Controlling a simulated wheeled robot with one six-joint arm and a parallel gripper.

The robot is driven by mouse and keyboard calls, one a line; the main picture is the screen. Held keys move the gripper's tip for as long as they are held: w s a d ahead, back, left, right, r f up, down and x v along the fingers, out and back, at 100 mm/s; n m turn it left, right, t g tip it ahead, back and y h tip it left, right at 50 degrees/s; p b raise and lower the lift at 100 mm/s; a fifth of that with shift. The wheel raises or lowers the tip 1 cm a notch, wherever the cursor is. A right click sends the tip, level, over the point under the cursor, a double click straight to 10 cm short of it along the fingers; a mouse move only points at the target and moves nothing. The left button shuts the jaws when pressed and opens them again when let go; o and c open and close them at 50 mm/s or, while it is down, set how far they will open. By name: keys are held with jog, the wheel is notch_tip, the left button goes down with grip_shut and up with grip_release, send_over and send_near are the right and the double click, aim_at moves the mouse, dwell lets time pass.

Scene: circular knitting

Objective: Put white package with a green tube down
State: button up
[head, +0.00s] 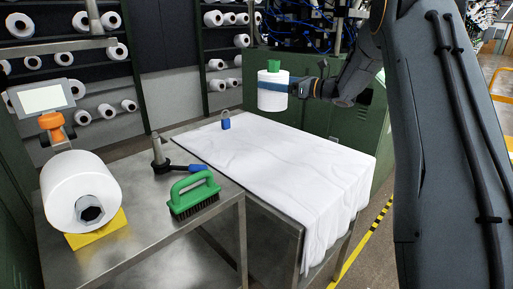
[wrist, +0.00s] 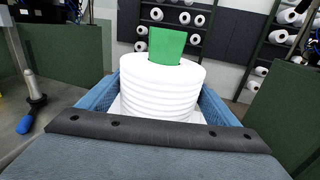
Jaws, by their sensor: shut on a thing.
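The white package (head: 273,99) is a white yarn spool with a green tube (head: 273,66) standing out of its top. My gripper (head: 272,86) is shut around its sides and holds it upright above the far edge of the white-covered table (head: 290,160). In the wrist view the white package (wrist: 160,95) sits between the blue fingers, with the green tube (wrist: 166,46) on top. The underside of the package is hidden in the wrist view.
A blue padlock-like item (head: 226,122) stands on the cloth's far left part. On the metal table to the left are a green brush (head: 193,192), a blue-handled tool (head: 185,169) and a large white roll (head: 80,190). The cloth's middle is clear.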

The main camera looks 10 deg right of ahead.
jog(key=shift+s+d+f, duration=0.1)
jog(key=shift+s+f, duration=0.05)
jog(key=shift+f, duration=3.75)
jog(key=shift+s+f, duration=0.1)
jog(key=shift+f, duration=3.75)
jog(key=shift+f, duration=0.2)
jog(key=o, duration=1)
jog(key=shift+o, duration=0.2)
jog(key=shift+r, duration=0.1)
jog(key=shift+r, duration=0.1)
jog(key=b+v, duration=0.1)
jog(key=v, duration=1.1)
jog(key=shift+w+d+b, duration=0.1)
jog(key=shift+b, duration=0.25)
